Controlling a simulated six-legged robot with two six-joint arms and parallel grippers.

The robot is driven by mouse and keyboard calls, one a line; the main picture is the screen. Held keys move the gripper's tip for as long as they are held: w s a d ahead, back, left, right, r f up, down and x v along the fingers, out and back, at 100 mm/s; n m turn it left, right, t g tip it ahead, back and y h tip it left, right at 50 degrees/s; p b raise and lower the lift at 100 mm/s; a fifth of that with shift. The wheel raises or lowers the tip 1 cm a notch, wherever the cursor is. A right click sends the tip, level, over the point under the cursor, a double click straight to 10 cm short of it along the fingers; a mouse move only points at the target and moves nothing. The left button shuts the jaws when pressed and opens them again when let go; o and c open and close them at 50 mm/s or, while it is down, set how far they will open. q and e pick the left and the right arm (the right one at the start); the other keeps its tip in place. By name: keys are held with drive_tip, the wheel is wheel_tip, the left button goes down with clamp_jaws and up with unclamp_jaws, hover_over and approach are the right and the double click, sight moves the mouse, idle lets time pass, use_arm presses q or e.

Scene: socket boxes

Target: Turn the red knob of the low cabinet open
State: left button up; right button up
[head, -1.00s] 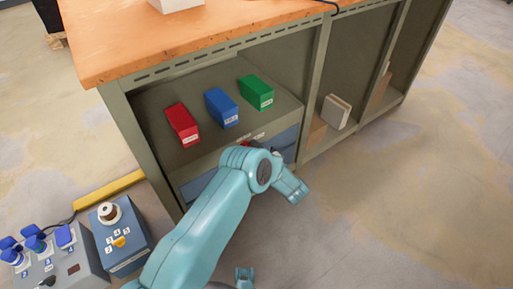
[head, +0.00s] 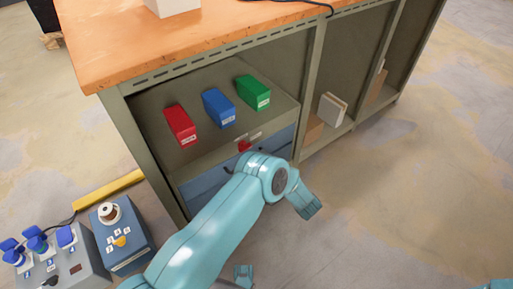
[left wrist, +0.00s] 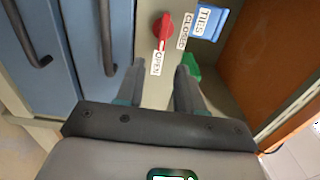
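The low cabinet (head: 118,112) stands under an orange worktop. Its red knob (head: 243,146) sits on the strip above the blue drawers, close to my left arm's bend. In the left wrist view the red knob (left wrist: 163,30) has its handle toward the OPEN label (left wrist: 155,63); the CLOSED label (left wrist: 184,31) is to the right. My left gripper (left wrist: 158,78) is open and empty, its fingers apart from the knob, just below it in the picture. In the head view its fingertips cannot be made out. My right gripper cannot be made out.
Red (head: 181,125), blue (head: 218,108) and green (head: 253,92) bins stand on the shelf above the knob. Blue drawers (head: 207,183) with dark handles (left wrist: 107,35) are below. A control box (head: 122,240) stands at the lower left. The floor right of my arm is clear.

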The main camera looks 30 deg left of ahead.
use_arm(q)
drive_tip(key=p+v, duration=0.1)
drive_tip(key=v, duration=0.8)
drive_tip(key=shift+s+d, duration=0.1)
drive_tip(key=shift+s, duration=0.05)
drive_tip(key=w+a+r+t+h, duration=0.15)
drive_tip(key=a+h, duration=0.35)
drive_tip(key=a, duration=0.7)
drive_tip(key=s+d+f+n+g+h, duration=0.4)
drive_tip(key=s+d+h, duration=0.5)
drive_tip(key=s, duration=0.4)
drive_tip(key=s+d+f+n+g+h, duration=0.35)
drive_tip(key=s+d+h, duration=0.35)
drive_tip(key=s+d, duration=0.45)
wheel_tip(320, 180, up, 29)
drive_tip(key=s+a+p, duration=0.1)
drive_tip(key=s+p, duration=0.1)
drive_tip(key=p, duration=2.7)
drive_tip(key=shift+f+m, duration=0.15)
drive_tip(key=shift+m, duration=0.2)
